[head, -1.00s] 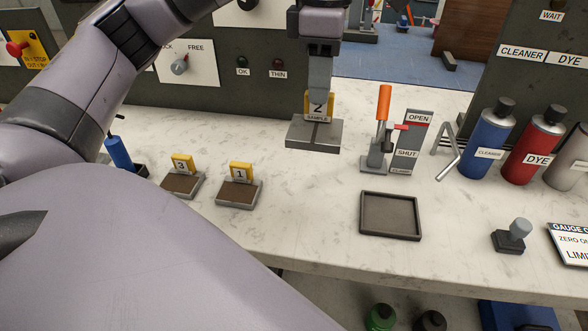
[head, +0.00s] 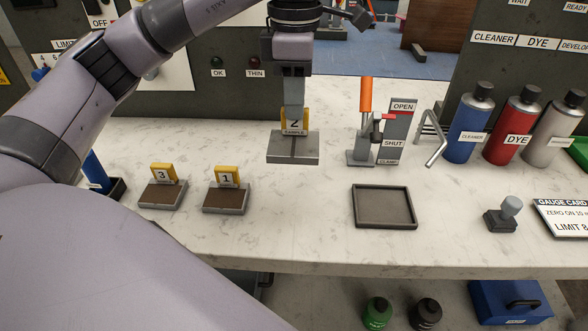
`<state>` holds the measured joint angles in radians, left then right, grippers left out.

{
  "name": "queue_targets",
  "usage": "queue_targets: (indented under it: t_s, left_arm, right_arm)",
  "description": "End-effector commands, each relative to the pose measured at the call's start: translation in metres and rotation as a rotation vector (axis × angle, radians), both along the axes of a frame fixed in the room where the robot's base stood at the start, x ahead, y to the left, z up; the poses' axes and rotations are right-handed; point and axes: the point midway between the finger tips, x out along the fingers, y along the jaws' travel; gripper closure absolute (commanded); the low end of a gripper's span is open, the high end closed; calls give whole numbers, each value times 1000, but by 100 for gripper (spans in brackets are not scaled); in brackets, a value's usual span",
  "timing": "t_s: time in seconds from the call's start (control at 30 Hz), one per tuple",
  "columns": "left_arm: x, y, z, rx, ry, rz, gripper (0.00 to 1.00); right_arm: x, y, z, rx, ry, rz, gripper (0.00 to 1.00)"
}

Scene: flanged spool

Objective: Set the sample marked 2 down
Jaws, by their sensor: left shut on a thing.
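The sample marked 2 (head: 293,150) is a grey block with a yellow upright tab bearing a white "2 SAMPLE" label. My left gripper (head: 293,104) points down and is shut on its tab from above. The block is level, over the back part of the counter, left of the orange-handled clamp (head: 366,125). I cannot tell whether its underside touches the counter. Sample 3 (head: 162,194) and sample 1 (head: 226,198) sit on the counter to the left, with brown tops and yellow tabs. My right gripper is not in view.
An empty dark tray (head: 384,226) lies on the pale counter (head: 300,235) right of the samples. Blue cleaner (head: 469,125), red dye (head: 515,128) and grey (head: 560,130) bottles stand at the back right. A stamp-like block (head: 502,215) is near the front. Counter between sample 1 and the tray is clear.

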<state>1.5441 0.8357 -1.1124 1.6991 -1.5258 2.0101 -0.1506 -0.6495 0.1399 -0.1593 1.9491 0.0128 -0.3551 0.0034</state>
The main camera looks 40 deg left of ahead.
Motion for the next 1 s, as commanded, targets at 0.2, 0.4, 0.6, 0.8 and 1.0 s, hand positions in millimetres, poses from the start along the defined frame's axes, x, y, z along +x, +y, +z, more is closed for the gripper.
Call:
queue_targets:
  t_s: [0.2, 0.4, 0.6, 0.8, 1.0]
  left_arm:
    - [0, 0, -46, -2, 1, 0, 100]
    - [0, 1, -77, 0, -1, 1, 100]
    - [0, 0, -89, 0, -2, 1, 100]
    - [0, 0, -116, -1, 1, 1, 100]
    - [0, 0, -128, -1, -4, 0, 100]
  right_arm:
    - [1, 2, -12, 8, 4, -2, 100]
    - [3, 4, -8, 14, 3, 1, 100]
    - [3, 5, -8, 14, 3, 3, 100]
    - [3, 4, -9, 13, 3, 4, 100]
    - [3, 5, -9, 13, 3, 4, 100]
